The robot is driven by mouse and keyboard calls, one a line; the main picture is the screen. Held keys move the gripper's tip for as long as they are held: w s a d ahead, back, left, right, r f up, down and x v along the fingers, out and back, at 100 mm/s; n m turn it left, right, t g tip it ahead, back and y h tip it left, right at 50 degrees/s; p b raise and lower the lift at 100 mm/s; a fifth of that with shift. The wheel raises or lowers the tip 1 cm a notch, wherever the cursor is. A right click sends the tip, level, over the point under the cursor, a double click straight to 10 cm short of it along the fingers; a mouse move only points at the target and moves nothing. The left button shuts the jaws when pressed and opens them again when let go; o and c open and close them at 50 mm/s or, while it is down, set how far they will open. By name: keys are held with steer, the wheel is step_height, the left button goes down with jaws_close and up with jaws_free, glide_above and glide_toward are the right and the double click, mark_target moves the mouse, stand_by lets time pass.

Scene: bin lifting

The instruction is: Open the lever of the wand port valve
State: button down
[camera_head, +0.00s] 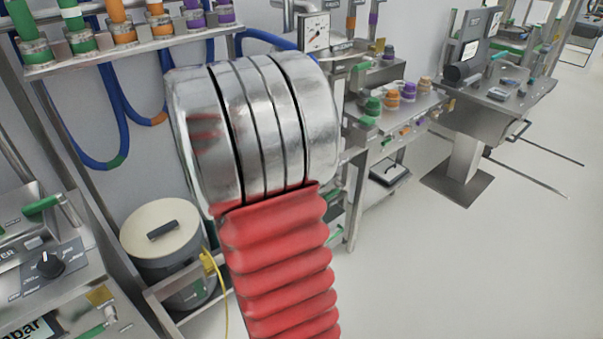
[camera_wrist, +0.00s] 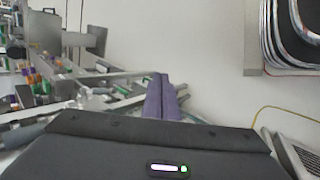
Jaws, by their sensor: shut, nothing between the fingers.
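My gripper (camera_wrist: 160,80) shows in the wrist view as two purple fingers pressed together, with nothing between them. In the head view my red-sleeved arm with its metal joint fills the middle, and the gripper is hidden there. I cannot tell which fitting is the wand port valve. A green-handled lever (camera_head: 42,205) sits on the panel at the left of the head view. Another green handle (camera_head: 92,333) is on the lower left unit. Small green-handled fittings on the bench at the right are too small to make out.
A rack with coloured connectors (camera_head: 122,35) and blue hoses is at the upper left. A cream-lidded drum (camera_head: 162,228) stands below it. A steel bench with coloured fittings (camera_head: 408,90) and a pedestal console (camera_head: 490,105) stand at the right. The floor at the lower right is clear.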

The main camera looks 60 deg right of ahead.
steer(key=d+f+h, duration=0.3)
steer(key=d+f, duration=0.1)
steer(key=d, duration=0.8)
steer(key=w+d+r+t+h, duration=0.2)
steer(key=w+d+h, duration=0.1)
steer(key=w+d, duration=0.2)
steer(key=shift+w+d+r+n, duration=0.4)
steer(key=shift+w, duration=0.5)
steer(key=x, duration=1.4)
steer(key=shift+w+f, duration=0.1)
steer(key=shift+f, duration=0.05)
steer(key=shift+f, duration=0.1)
